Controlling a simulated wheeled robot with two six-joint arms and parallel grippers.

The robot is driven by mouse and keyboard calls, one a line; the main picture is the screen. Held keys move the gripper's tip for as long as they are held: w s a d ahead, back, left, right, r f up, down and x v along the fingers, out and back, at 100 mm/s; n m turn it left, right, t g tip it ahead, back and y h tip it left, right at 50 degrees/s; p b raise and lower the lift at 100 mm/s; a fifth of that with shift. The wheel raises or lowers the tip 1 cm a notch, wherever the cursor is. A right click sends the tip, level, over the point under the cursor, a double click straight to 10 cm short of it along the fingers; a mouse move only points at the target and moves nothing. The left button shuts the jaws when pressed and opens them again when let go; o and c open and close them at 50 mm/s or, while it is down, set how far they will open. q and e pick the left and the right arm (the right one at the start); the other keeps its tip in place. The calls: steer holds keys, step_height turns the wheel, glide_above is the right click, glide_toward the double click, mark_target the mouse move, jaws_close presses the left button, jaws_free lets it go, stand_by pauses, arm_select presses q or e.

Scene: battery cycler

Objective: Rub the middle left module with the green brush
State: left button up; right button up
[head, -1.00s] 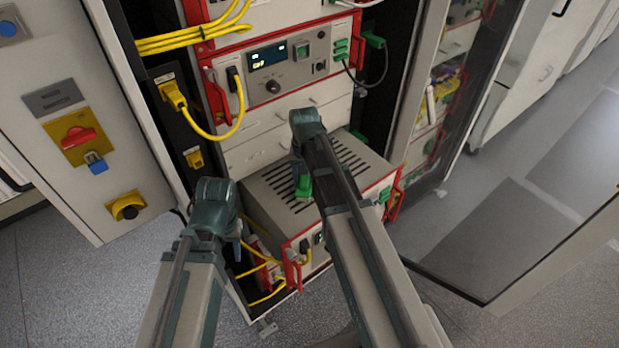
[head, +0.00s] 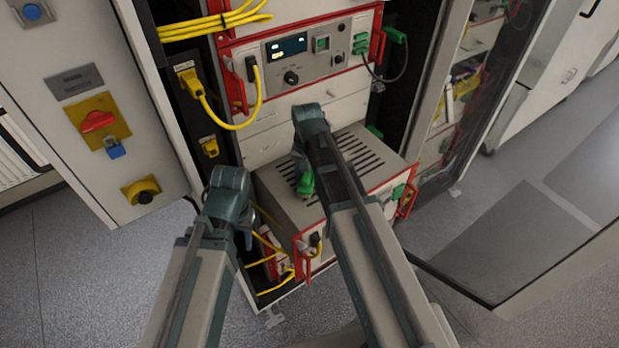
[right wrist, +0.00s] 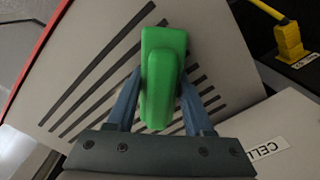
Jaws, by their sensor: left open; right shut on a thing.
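My right gripper (right wrist: 160,100) is shut on the green brush (right wrist: 165,75), which stands out between its fingers. The brush also shows in the head view (head: 306,182), over the grey slotted top of a drawn-out module (head: 275,185) low in the rack. I cannot tell whether it touches that top. Its bristles are hidden. My left gripper (head: 246,238) is open and empty beside the left front corner of this module, its fingers mostly hidden by its wrist. A red-framed module with a lit display (head: 300,58) sits higher up. I cannot tell which is the middle left module.
Yellow cables (head: 266,255) hang at the drawn-out module's left, near my left gripper. A yellow plug (head: 190,82) and cable loop hang higher up. A grey switch panel (head: 85,70) stands left and a glass door (head: 530,230) right. Grey floor is free in front.

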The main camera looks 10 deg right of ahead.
steer(key=shift+w+a, duration=0.15)
steer(key=shift+w, duration=0.15)
steer(key=shift+w+d, duration=0.3)
steer(key=shift+d, duration=0.3)
steer(key=shift+w+d, duration=0.2)
steer(key=shift+d, duration=0.35)
steer(key=shift+w+d, duration=0.15)
steer(key=shift+d, duration=0.4)
steer(key=shift+w+d, duration=0.4)
steer(key=shift+d, duration=0.7)
steer(key=shift+w+d, duration=0.35)
steer(key=shift+d, duration=0.7)
steer(key=shift+w+d, duration=0.4)
steer(key=shift+d, duration=0.7)
steer(key=shift+w+d+f, duration=0.1)
steer(key=shift+w+d, duration=0.15)
steer(key=shift+d, duration=0.55)
steer(key=shift+w+d+f, duration=0.1)
steer(key=shift+w+d, duration=0.15)
steer(key=shift+d, duration=0.5)
